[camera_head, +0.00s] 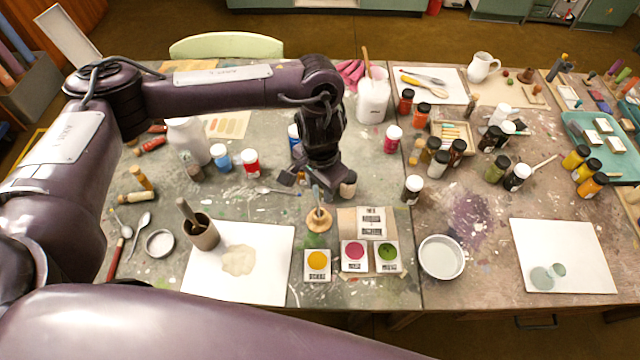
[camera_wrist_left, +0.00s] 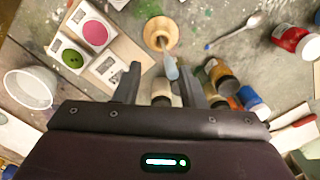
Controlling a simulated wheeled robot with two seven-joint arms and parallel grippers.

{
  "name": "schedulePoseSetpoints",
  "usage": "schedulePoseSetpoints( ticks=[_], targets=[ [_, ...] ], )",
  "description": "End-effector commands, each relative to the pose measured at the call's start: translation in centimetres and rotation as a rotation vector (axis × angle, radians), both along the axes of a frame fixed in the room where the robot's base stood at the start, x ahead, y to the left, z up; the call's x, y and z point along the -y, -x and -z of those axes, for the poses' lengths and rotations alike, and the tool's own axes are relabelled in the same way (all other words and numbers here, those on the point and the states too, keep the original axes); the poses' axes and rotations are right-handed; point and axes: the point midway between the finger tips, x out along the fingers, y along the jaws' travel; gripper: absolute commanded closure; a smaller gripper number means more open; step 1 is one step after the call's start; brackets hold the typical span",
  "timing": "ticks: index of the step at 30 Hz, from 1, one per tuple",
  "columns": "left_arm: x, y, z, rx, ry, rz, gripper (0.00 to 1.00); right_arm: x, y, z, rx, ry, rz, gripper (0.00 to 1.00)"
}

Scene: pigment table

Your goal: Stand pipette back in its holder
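The pipette (camera_head: 317,197), with a pale blue bulb, stands with its stem down in a round wooden holder (camera_head: 319,225) in front of my left gripper in the head view. My left gripper (camera_head: 314,184) is low over the table, just above the holder. In the left wrist view the fingers of the gripper (camera_wrist_left: 159,68) are spread, with the bulb of the pipette (camera_wrist_left: 171,69) between them and gaps on both sides. The holder (camera_wrist_left: 152,39) lies beyond the fingertips. My right gripper is not in view.
Colour swatch cards (camera_head: 318,279) and a white bowl (camera_head: 442,257) lie close to the holder. Bottles, including a red-labelled jar (camera_head: 250,163), stand behind and left. A cup (camera_head: 201,233) is at left.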

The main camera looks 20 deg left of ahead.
Motion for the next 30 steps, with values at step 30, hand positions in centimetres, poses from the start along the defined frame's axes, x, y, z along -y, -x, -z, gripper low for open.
schedulePoseSetpoints(
  ticks=[30],
  targets=[
    [0.0, 0.0, -7.7, 0.0, 0.0, 0.0, 0.63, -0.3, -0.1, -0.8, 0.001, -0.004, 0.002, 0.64]
  ],
)
